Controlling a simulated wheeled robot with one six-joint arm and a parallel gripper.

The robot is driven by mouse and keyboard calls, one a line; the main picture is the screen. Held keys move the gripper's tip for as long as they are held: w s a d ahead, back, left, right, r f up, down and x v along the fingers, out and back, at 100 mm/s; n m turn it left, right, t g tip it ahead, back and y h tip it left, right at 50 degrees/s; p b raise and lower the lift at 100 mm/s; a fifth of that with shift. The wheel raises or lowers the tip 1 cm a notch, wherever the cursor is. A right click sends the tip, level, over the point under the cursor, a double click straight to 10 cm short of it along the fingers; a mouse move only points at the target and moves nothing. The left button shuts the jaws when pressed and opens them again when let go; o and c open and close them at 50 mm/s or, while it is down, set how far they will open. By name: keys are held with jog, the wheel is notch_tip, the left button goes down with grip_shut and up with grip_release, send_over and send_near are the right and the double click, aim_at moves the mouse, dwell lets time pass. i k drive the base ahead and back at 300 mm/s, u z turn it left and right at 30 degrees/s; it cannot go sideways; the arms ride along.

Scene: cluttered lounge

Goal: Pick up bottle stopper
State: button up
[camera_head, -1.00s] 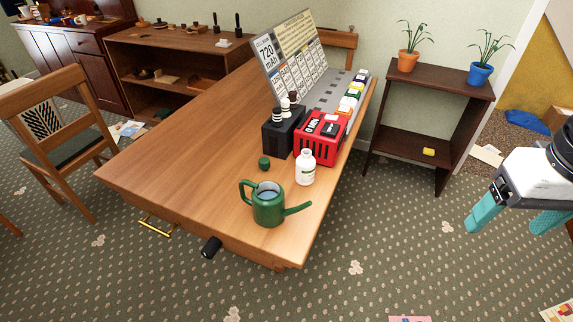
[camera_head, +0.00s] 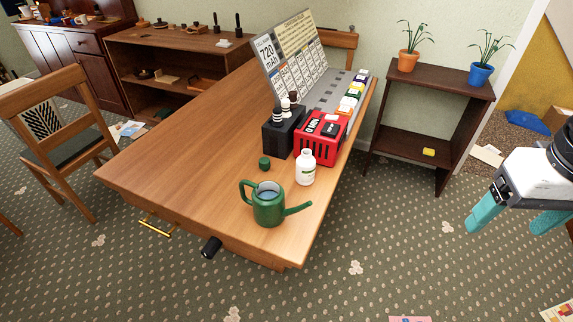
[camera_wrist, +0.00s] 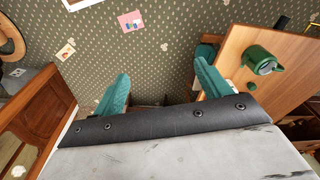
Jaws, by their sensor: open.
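A small dark green cylinder (camera_head: 264,163), which looks like the bottle stopper, stands on the wooden table (camera_head: 190,150) behind the green watering can (camera_head: 268,204) and left of a white bottle (camera_head: 306,168). In the wrist view the green cylinder (camera_wrist: 252,86) shows at the right, just below the watering can (camera_wrist: 262,60). My gripper (camera_head: 512,220) is at the far right of the head view, well apart from the table, over the carpet. Its two teal fingers are spread with nothing between them; they also show in the wrist view (camera_wrist: 162,82).
A red crate (camera_head: 318,140) and a black box (camera_head: 282,132) with several black-and-white items stand behind the white bottle. A dark shelf (camera_head: 425,145) with two potted plants stands to the right. Carpet between table and gripper is mostly clear.

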aim_at(264, 162)
jog(key=k, duration=0.6)
jog(key=u, duration=0.8)
jog(key=i, duration=1.55)
jog(key=z, duration=0.75)
